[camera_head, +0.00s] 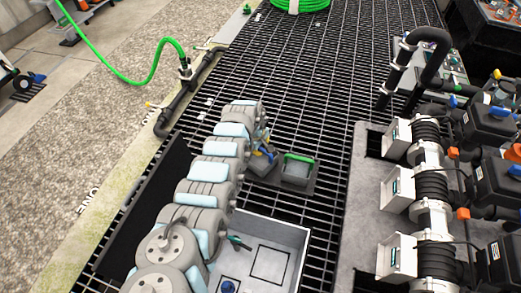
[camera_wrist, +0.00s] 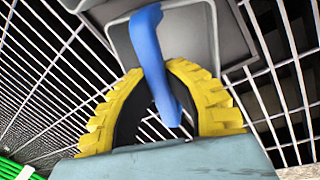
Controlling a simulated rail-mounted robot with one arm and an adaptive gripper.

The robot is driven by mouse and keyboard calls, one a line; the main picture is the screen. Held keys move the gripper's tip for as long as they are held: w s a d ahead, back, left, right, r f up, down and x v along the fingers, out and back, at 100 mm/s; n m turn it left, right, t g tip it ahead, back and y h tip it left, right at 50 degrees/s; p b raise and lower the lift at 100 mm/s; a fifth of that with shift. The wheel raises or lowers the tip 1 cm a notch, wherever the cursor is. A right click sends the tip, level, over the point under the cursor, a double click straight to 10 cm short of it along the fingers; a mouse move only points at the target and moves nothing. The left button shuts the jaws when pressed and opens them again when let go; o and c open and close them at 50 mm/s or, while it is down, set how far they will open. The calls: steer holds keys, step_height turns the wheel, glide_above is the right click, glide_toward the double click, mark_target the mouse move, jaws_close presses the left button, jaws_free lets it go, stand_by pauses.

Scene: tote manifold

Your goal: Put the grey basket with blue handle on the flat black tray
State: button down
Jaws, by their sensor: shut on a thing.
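My gripper (camera_head: 265,150) has yellow fingers (camera_wrist: 158,85) shut on the blue handle (camera_wrist: 153,45) of a grey basket (camera_wrist: 196,32). In the head view this basket (camera_head: 259,166) is small and partly hidden by my arm and gripper. It is just left of a grey basket with a green handle (camera_head: 297,171), which stands on the flat black tray (camera_head: 296,189). A dark flat surface shows behind the held basket in the wrist view. I cannot tell whether the held basket touches the tray.
A large light grey bin (camera_head: 292,236) stands just in front of the tray, beside my arm. Black pump units with white boxes (camera_head: 397,190) are on the right. Bare metal grating (camera_head: 290,80) lies beyond the tray. A green hose (camera_head: 141,80) is at the upper left.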

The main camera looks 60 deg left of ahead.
steer(key=c, duration=1.2)
jaws_free()
steer(key=shift+f, duration=0.1)
steer(key=shift+o, duration=0.2)
steer(key=shift+p+v, duration=1.7)
steer(key=shift+v, duration=1.1)
steer(key=p+v, duration=0.2)
steer(key=v, duration=0.4)
steer(key=shift+r, duration=0.35)
steer(key=shift+w, duration=0.1)
